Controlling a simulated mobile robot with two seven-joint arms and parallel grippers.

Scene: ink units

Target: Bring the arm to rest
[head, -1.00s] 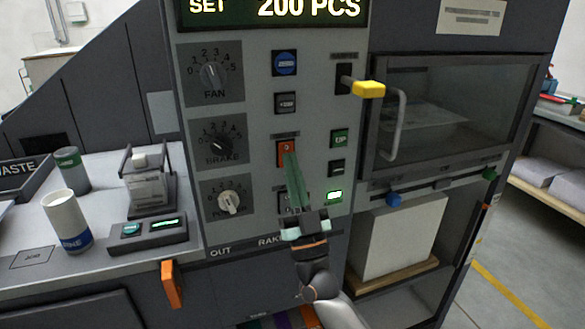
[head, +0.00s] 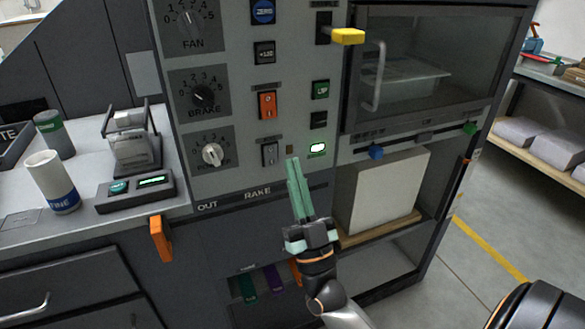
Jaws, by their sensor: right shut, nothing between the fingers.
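My right gripper (head: 293,162) is in front of the grey control panel (head: 225,105), its arm coming up from the bottom right. Its two long green fingers are together and hold nothing. The fingertips point up, just below and right of the orange rocker switch (head: 268,104), beside a grey rocker switch (head: 270,152) and left of a lit green indicator (head: 317,149). The fingers look apart from the panel face, though the exact gap is hard to judge. My left gripper is not in view.
A yellow-tipped lever (head: 347,36) and a door handle (head: 376,75) stick out at upper right. An orange handle (head: 160,238) juts out at left. A white cup (head: 51,182) and a small scale (head: 134,193) stand on the left counter. Open floor (head: 490,255) lies at right.

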